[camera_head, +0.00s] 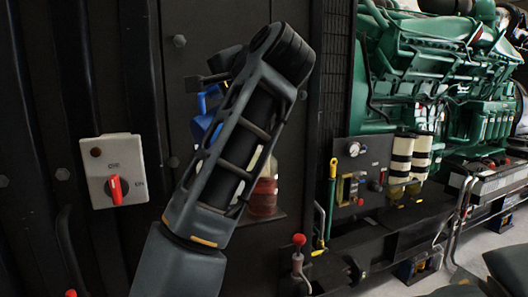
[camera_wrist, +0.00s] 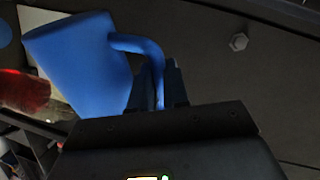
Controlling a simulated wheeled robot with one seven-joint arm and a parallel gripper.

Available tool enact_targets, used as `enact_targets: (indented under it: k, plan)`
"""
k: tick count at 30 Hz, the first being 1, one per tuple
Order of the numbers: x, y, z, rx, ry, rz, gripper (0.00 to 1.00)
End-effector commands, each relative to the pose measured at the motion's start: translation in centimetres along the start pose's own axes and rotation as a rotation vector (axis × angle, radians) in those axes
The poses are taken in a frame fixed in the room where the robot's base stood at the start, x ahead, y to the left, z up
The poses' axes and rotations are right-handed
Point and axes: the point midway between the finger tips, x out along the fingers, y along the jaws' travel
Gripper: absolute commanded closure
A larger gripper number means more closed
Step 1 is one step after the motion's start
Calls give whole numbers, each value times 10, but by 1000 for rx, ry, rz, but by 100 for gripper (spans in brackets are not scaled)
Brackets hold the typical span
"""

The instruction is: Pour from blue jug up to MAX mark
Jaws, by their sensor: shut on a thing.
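The blue jug (camera_wrist: 85,60) fills the upper left of the wrist view, tilted. Its curved handle (camera_wrist: 145,47) runs down between the dark fingers of my gripper (camera_wrist: 158,82), which is shut on it. In the head view only part of the jug (camera_head: 210,105) shows, behind my arm; the gripper is hidden there. A vessel with red contents (camera_head: 264,192) stands by the dark panel, partly covered by my arm. A red translucent shape (camera_wrist: 24,92) also shows beside the jug in the wrist view. No MAX mark or poured stream can be made out.
A grey switch box with a red knob (camera_head: 115,188) is on the dark panel at left. The green engine (camera_head: 440,75), a gauge panel (camera_head: 358,178) and white filters (camera_head: 410,158) are at right. Red-knobbed levers (camera_head: 299,240) stand low in front.

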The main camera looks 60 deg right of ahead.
Motion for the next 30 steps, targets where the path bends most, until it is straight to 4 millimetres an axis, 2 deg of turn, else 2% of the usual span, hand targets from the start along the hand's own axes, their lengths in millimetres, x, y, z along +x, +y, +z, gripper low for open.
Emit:
enact_targets:
  k: [30]
  plan:
    - [0, -3, -7, 43, -9, 0, 100]
